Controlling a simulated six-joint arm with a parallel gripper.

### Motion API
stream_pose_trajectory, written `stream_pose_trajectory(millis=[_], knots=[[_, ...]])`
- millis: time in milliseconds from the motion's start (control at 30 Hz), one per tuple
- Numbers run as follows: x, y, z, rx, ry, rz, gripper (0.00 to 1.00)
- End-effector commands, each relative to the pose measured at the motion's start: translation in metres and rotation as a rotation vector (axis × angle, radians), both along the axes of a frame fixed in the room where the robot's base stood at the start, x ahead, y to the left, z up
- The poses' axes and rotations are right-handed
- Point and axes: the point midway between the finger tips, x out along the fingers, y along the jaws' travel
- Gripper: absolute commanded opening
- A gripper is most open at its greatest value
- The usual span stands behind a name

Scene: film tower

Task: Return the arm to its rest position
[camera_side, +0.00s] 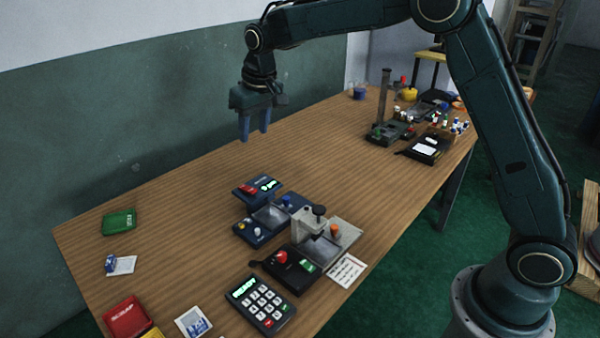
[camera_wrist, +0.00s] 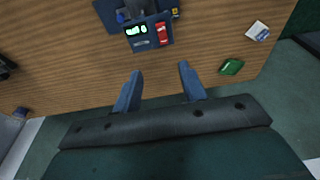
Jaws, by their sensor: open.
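My gripper (camera_side: 254,130) hangs from my green arm above the back edge of the wooden table (camera_side: 190,185), fingers pointing down. In the wrist view its two blue fingers (camera_wrist: 157,88) are spread apart with nothing between them. The gripper is clear of the table and touches nothing. My arm reaches over the table from the base at the right in the side view.
A blue device with a lit display (camera_side: 259,188), a grey press-like fixture (camera_side: 308,225) and a keypad (camera_side: 261,302) stand at the front. A green box (camera_side: 119,222) and red bin (camera_side: 126,316) lie left. A post (camera_side: 384,95) rises farther back. The table's middle is clear.

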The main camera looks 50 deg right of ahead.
Motion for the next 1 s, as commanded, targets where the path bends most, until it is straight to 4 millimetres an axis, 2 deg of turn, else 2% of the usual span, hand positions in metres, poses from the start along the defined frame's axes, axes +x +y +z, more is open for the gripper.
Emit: stream_pose_trajectory(millis=[33, 200, 500, 800, 1000], knots=[[-0.009, -0.003, 0.011, 0.001, -0.01, -0.001, 0.42], [-0.042, -0.01, 0.041, 0.002, -0.035, 0.0, 0.42], [-0.109, -0.022, 0.082, 0.004, -0.08, 0.0, 0.42], [-0.181, -0.033, 0.106, 0.004, -0.127, -0.001, 0.42], [-0.23, -0.038, 0.111, 0.004, -0.157, 0.0, 0.42]])
